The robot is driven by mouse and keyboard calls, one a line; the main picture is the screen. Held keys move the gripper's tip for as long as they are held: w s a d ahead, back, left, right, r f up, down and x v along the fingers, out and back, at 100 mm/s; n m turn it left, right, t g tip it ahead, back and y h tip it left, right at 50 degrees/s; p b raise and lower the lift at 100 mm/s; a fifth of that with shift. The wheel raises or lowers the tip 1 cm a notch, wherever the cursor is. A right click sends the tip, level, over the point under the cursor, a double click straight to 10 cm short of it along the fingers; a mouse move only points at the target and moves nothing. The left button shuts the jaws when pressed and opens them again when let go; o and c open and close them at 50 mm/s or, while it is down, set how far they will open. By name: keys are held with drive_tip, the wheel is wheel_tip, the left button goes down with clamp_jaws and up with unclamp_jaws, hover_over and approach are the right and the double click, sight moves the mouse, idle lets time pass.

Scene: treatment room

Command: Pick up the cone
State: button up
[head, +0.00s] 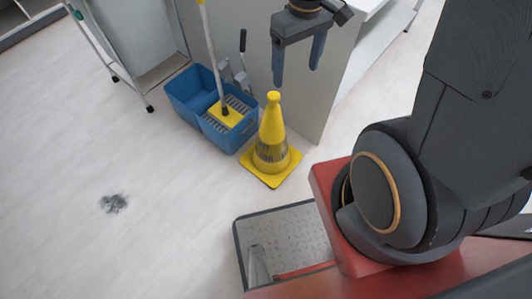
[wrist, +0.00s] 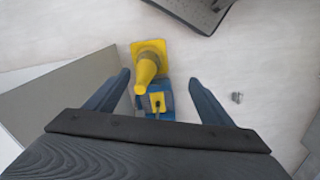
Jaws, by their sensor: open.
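A yellow cone (head: 272,135) with a square base and dark lettering stands upright on the floor, right of a blue mop bucket. My gripper (head: 295,78) is open and empty, with its two blue fingers pointing down. In the head view the fingers appear just above and slightly right of the cone's tip. In the wrist view the cone (wrist: 147,67) shows between the open fingers (wrist: 159,78), nearer the left finger, and apart from both.
The blue mop bucket (head: 187,96), with a mop in it, stands beside the cone. A grey panel (head: 305,95) rises close behind the cone. A wheeled frame (head: 110,60) stands at the upper left. A grey-rimmed tray (head: 238,250) lies in front.

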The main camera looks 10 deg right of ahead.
sight(273, 94)
drive_tip(key=w+f+n+b, duration=0.4)
drive_tip(key=w+f, duration=0.2)
drive_tip(key=f, duration=0.3)
drive_tip(key=w+f+n+b, duration=0.4)
drive_tip(key=w+f, duration=0.2)
drive_tip(key=f, duration=0.4)
drive_tip(key=w+f+n+b, duration=0.4)
drive_tip(key=w+f, duration=0.2)
drive_tip(key=f, duration=0.4)
drive_tip(key=shift+a, duration=0.2)
wheel_tip(273, 94, down, 8)
drive_tip(key=shift+d+r+b, duration=0.15)
drive_tip(key=shift+r+b, duration=0.1)
drive_tip(key=shift+b, duration=0.5)
drive_tip(key=c, duration=1.1)
drive_tip(key=shift+w+r, duration=0.1)
